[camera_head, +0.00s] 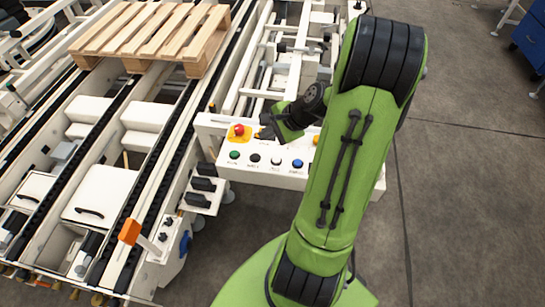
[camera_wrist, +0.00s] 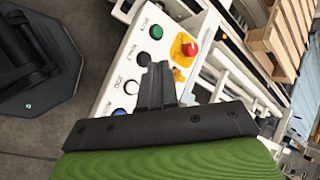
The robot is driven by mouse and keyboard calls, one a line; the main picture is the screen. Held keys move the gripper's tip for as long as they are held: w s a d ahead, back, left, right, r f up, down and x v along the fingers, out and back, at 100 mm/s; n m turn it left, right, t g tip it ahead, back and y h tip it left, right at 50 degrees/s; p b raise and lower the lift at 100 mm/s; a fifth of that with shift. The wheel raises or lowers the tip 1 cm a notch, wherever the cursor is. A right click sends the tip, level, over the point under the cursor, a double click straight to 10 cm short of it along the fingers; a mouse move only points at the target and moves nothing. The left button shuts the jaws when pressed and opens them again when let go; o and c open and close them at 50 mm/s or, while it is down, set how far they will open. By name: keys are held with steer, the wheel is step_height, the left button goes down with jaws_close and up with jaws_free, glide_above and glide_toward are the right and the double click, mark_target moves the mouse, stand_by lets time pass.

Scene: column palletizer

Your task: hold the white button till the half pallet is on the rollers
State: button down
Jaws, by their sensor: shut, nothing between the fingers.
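The white button (camera_head: 276,160) is in the front row of the control panel (camera_head: 215,128), between the black button (camera_head: 255,158) and the blue button (camera_head: 298,163). The white button also shows in the wrist view (camera_wrist: 131,87), uncovered, left of my fingers. My gripper (camera_head: 263,133) is shut and empty over the panel, behind the button row. In the wrist view its fingertips (camera_wrist: 160,66) appear beside the black button, apart from the white one. A wooden pallet (camera_head: 152,30) rests across the conveyor rails at the upper left. Whether rollers lie under it cannot be told.
A red emergency stop (camera_head: 239,130) on a yellow base sits near my gripper, with a green button (camera_head: 234,154) in front of it. An orange-topped post (camera_head: 129,232) stands at the conveyor's near end. Bare floor (camera_head: 455,200) is free at right.

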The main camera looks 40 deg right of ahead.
mark_target(279, 161)
steer(key=d+f+m, duration=0.1)
steer(key=d+f+m+t, duration=0.1)
steer(key=d+f+m, duration=0.1)
steer(key=d, duration=0.1)
steer(key=shift+s+m, duration=0.3)
steer(key=shift+s, duration=0.05)
step_height(279, 161, down, 8)
steer(key=b, duration=0.8)
steer(key=shift+f, duration=0.4)
stand_by(1.0)
steer(key=shift+f, duration=0.4)
